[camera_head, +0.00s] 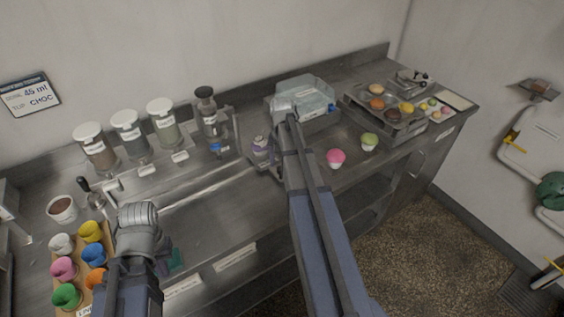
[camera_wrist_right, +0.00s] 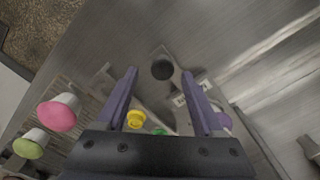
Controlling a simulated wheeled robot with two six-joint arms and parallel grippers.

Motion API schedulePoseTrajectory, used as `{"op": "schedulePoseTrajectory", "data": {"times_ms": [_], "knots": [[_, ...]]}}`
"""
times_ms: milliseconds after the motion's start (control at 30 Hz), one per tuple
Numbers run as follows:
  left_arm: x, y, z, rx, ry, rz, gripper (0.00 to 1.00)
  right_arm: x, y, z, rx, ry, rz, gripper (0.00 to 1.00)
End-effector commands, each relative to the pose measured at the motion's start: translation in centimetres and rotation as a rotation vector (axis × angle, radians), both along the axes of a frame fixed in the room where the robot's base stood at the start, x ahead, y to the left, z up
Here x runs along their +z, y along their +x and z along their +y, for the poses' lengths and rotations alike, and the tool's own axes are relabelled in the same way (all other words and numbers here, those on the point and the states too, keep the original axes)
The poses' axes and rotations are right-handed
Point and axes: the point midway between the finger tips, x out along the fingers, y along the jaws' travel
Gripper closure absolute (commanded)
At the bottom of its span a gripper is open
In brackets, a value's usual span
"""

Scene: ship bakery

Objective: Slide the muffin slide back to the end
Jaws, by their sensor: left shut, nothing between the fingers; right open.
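A metal piece with a round dark knob or hole (camera_wrist_right: 162,69) and a small label lies ahead of and between my right fingers in the right wrist view. It looks like the muffin slide, though I cannot be sure. My right gripper (camera_wrist_right: 161,100) is open with nothing visibly held. In the head view my right arm reaches over the counter and hides most of that area. A purple-topped muffin (camera_head: 260,147) stands just left of it. Pink (camera_head: 336,158) and green (camera_head: 369,141) muffins stand to its right. My left gripper (camera_head: 164,258) is shut and empty at the counter's front left, partly hidden by its wrist.
Several coloured piping tips or cups stand on a wooden board (camera_head: 82,224) at left. Lidded jars (camera_head: 95,149) line the back. The counter's middle (camera_head: 205,215) is bare.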

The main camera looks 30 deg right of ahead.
Motion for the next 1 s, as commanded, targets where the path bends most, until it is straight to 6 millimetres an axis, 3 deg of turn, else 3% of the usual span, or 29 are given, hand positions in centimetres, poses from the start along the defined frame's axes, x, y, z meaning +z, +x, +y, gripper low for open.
{"op": "schedulePoseTrajectory", "data": {"times_ms": [33, 200, 400, 1000], "knots": [[1.3, 0.0, 0.0, 0.000, 0.000, 0.000, 1.00, 1.3, 0.0, 0.0, 0.000, 0.000, 0.000, 0.31], [3.7, 0.0, 0.0, -0.001, 0.000, 0.000, 1.00, 3.7, 0.0, 0.0, 0.000, -0.001, 0.000, 0.31], [5.6, 0.0, 0.0, 0.003, -0.001, 0.000, 1.00, 5.6, 0.0, -0.1, -0.001, -0.001, 0.000, 0.31], [5.7, 0.0, 0.0, 0.004, -0.001, 0.000, 1.00, 5.7, 0.0, 0.0, 0.000, -0.001, 0.000, 0.31]]}}
